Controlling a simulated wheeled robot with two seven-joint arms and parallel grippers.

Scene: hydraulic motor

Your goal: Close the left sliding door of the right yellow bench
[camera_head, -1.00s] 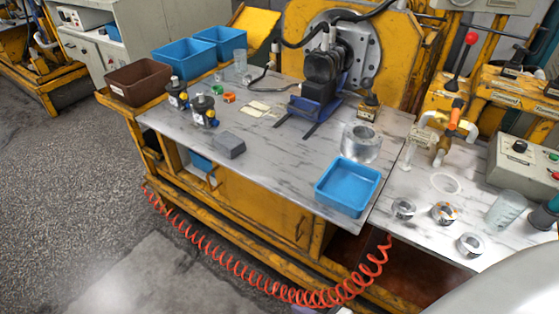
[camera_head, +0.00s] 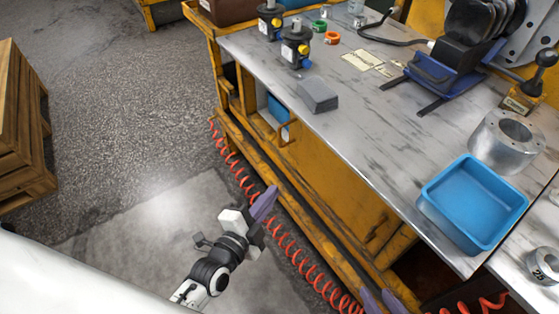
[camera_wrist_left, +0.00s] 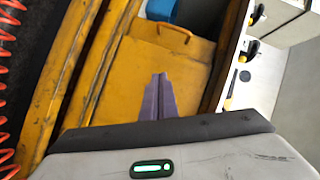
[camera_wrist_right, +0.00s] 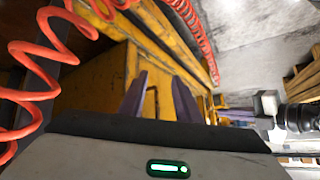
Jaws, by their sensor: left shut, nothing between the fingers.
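The right yellow bench (camera_head: 222,88) has a grey marbled top. Its left sliding door (camera_head: 308,152) stands to the right of an opening at the bench's left end, where a blue bin (camera_head: 277,108) shows inside. In the left wrist view, the door (camera_wrist_left: 150,65) and its handle (camera_wrist_left: 174,38) are ahead of the fingertips. My left gripper (camera_head: 270,193) is shut and empty, in front of the bench; contact with the door cannot be told. My right gripper (camera_head: 380,300) is open at the bottom edge; the right wrist view shows its fingers (camera_wrist_right: 158,98) apart before the yellow front.
A red coiled hose (camera_head: 275,230) runs along the bench's lower rail. A blue tray (camera_head: 475,205), a metal cylinder (camera_head: 507,140), a grey block (camera_head: 318,95) and pump parts stand on top. A wooden crate (camera_head: 20,125) is at left. The floor between is clear.

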